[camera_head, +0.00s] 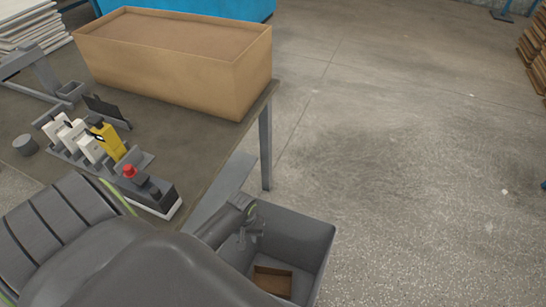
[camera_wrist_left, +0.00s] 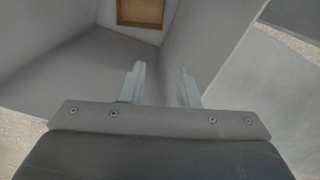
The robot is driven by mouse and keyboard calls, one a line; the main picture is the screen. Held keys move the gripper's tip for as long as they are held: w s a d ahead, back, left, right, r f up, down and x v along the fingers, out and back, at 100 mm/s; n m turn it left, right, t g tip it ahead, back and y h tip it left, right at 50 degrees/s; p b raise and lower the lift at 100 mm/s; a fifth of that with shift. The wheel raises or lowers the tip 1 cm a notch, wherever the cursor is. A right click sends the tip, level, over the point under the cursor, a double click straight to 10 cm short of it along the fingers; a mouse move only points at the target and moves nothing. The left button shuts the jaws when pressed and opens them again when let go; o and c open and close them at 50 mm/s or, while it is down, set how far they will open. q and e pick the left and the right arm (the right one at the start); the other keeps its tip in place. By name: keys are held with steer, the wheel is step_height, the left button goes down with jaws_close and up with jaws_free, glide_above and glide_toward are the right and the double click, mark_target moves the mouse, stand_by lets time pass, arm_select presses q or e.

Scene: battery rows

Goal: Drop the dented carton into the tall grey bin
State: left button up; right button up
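The tall grey bin (camera_head: 312,238) stands on the floor beside the table, at the lower middle of the head view. A brown carton (camera_head: 273,281) lies down inside it, partly hidden by my arm; it also shows at the top of the left wrist view (camera_wrist_left: 140,12). Whether it is dented cannot be made out. My left gripper (camera_head: 250,235) is over the bin's opening. In the left wrist view the left gripper (camera_wrist_left: 161,85) has its two fingers apart with nothing between them. The bin's grey inner walls (camera_wrist_left: 95,65) surround the fingers there. My right gripper is not in view.
A large open brown box (camera_head: 175,75) stands on the table (camera_head: 200,145). A row of white and yellow devices (camera_head: 85,140) and a red-topped device (camera_head: 145,185) sit near the table's edge.

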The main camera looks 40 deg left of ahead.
arm_select(q)
step_height(320, 180, up, 17)
steer(key=p, duration=0.3)
steer(key=shift+r, duration=0.2)
steer(key=shift+s+f, duration=0.1)
steer(key=shift+s, duration=0.05)
